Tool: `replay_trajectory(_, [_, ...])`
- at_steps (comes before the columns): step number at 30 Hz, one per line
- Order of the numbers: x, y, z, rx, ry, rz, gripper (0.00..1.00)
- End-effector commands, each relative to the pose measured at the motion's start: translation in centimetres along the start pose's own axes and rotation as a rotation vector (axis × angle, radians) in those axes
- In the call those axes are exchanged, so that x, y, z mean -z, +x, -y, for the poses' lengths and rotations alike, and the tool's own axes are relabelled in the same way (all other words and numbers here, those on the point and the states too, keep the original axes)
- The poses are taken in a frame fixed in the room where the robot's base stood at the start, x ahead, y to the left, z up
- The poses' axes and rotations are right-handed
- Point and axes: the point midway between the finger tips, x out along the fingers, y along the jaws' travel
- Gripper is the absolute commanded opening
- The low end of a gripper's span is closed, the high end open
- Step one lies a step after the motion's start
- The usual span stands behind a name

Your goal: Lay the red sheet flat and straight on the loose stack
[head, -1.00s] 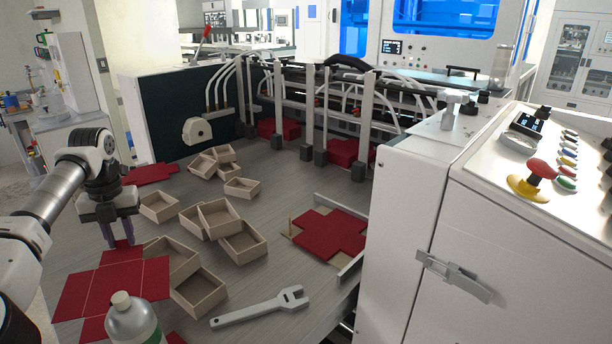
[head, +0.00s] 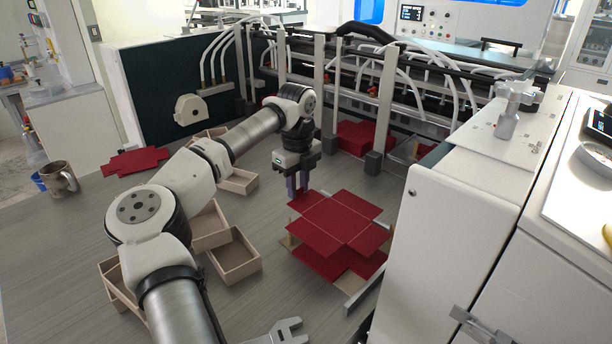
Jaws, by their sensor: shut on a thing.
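The red sheet (head: 345,217) is a flat cross-shaped blank with crease lines. My gripper (head: 298,192) is shut on its far-left flap, fingers pointing down. The sheet is over the loose stack (head: 318,265), which shows below its near-left side as red cross-shaped blanks. The sheet looks nearly level and a little above the stack, offset towards the back right; the exact gap cannot be told. The sheet hides much of the stack.
A metal guide rail (head: 364,296) stands at the stack's near right, beside the white machine cabinet (head: 455,215). Open wooden trays (head: 235,256) lie left of the stack. A wrench (head: 283,333) lies in front. Another red blank (head: 135,161) lies at the back left.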

Motion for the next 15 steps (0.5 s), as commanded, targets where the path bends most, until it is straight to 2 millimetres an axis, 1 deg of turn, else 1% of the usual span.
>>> replay_trajectory(1, [0.5,0.2,0.3,0.0,-0.001,-0.001,0.05])
replay_trajectory(3, [0.7,0.4,0.5,0.001,-0.006,-0.001,0.05])
replay_trajectory(8, [0.8,1.1,0.5,0.001,-0.008,-0.001,0.05])
replay_trajectory(15, [0.8,3.1,0.5,0.001,-0.006,-0.002,0.05])
